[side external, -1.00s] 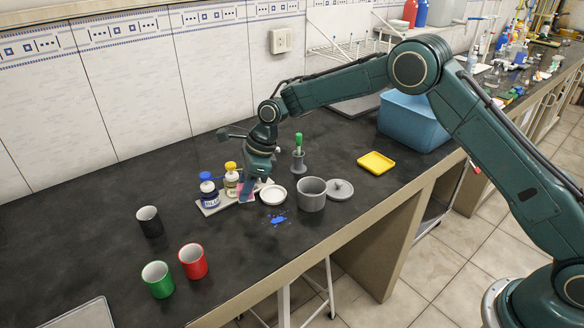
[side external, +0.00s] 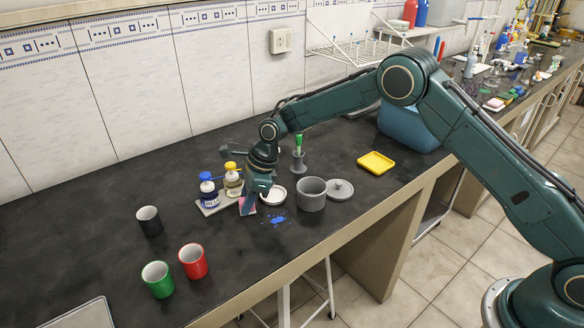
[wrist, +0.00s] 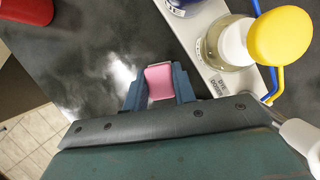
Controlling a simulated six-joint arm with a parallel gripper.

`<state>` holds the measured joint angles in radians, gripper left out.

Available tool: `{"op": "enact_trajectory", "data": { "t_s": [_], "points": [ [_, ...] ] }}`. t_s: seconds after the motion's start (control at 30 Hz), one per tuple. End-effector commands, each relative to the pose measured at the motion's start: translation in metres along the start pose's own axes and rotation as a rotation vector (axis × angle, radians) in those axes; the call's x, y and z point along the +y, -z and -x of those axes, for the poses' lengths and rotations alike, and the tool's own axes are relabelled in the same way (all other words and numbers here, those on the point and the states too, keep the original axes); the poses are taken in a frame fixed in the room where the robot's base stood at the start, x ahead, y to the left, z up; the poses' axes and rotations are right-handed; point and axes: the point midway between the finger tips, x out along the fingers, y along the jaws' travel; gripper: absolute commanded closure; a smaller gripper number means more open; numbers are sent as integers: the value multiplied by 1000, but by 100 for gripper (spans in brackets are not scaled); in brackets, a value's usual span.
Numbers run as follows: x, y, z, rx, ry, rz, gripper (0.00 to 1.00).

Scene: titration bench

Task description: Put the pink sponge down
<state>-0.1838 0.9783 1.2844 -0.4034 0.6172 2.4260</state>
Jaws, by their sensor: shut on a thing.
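The pink sponge (wrist: 159,82) is between the two fingers of my gripper (wrist: 160,88) in the wrist view, and the fingers are shut on it. In the side view the sponge (side external: 248,205) shows at the tip of my gripper (side external: 247,208), low over the black bench. It is just in front of the grey bottle rack. I cannot tell whether the sponge touches the bench. Blue stains (side external: 276,219) lie on the bench to the right of the gripper.
Blue-capped (side external: 208,188) and yellow-capped (side external: 233,180) bottles stand on the rack close by. A white dish (side external: 273,195), grey pot (side external: 311,195) and grey lid (side external: 340,190) are to the right. Black (side external: 149,221), red (side external: 193,262) and green (side external: 158,280) cups stand left. A yellow tray (side external: 376,163) lies farther right.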

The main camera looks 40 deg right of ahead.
Motion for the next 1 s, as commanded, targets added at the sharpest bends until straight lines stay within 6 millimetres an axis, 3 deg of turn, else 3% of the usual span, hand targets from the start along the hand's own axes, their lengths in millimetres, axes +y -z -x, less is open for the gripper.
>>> {"op": "enact_trajectory", "data": {
  "t_s": [0.1, 0.13, 0.2, 0.23, 0.67, 1.0],
  "points": [
    [0, 1, -3, 1, 0, 0, 92],
    [0, 1, -2, 0, 0, 0, 68],
    [0, 1, -2, 0, 0, 0, 54],
    [0, 1, -2, 0, 0, 0, 52],
    [0, 0, 2, 0, 1, 0, 52],
    [-1, -1, 38, -1, 3, -1, 52]
  ]
}}
